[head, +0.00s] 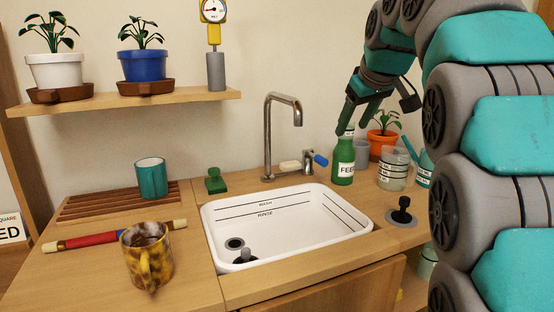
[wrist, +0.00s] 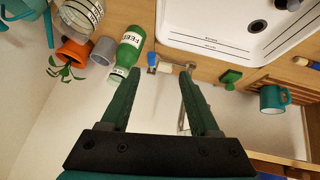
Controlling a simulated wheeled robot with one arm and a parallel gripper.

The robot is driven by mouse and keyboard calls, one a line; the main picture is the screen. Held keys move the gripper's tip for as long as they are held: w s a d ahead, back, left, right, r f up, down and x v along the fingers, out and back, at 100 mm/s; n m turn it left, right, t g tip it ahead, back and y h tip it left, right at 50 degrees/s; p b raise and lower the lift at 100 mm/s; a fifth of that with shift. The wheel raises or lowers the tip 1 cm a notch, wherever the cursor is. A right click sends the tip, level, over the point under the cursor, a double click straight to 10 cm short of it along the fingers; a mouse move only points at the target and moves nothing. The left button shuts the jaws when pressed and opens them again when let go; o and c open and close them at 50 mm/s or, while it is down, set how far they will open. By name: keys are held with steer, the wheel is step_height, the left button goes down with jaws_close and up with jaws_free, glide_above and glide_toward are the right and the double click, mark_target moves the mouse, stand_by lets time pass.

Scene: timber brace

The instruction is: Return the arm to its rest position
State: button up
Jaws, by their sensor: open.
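My gripper (head: 357,117) is at the upper right of the head view, just above the green FEED bottle (head: 343,162). In the wrist view my gripper (wrist: 160,85) has its two green fingers spread wide with nothing between them. The bottle also shows in the wrist view (wrist: 129,50), to the left of the fingers. In the head view the lower finger overlaps the bottle's neck; I cannot tell from this whether they touch. My teal and grey arm (head: 500,130) fills the right side of the head view and hides part of the counter.
A white sink (head: 300,222) with a tall faucet (head: 268,135) is set in the counter. An orange plant pot (head: 382,143), a grey cup (head: 361,154) and a clear measuring container (head: 393,170) stand near the bottle. A wall shelf (head: 120,101) holds two potted plants and a gauge.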

steer(key=s+a+f+m+g+h, duration=0.1)
steer(key=s+f+m+g, duration=0.6)
steer(key=s+f, duration=3.15)
steer(key=shift+s+f+n+g+b, duration=0.2)
steer(key=shift+f+n+g+b, duration=0.2)
steer(key=shift+f+b, duration=0.55)
steer(key=shift+s+f+n+g+b, duration=0.35)
steer(key=shift+f+b, duration=0.35)
steer(key=shift+b, duration=0.45)
steer(key=shift+s+f+n+g+b, duration=0.1)
steer(key=shift+f+n+g+b, duration=0.25)
steer(key=shift+f+b, duration=0.6)
steer(key=shift+r, duration=0.1)
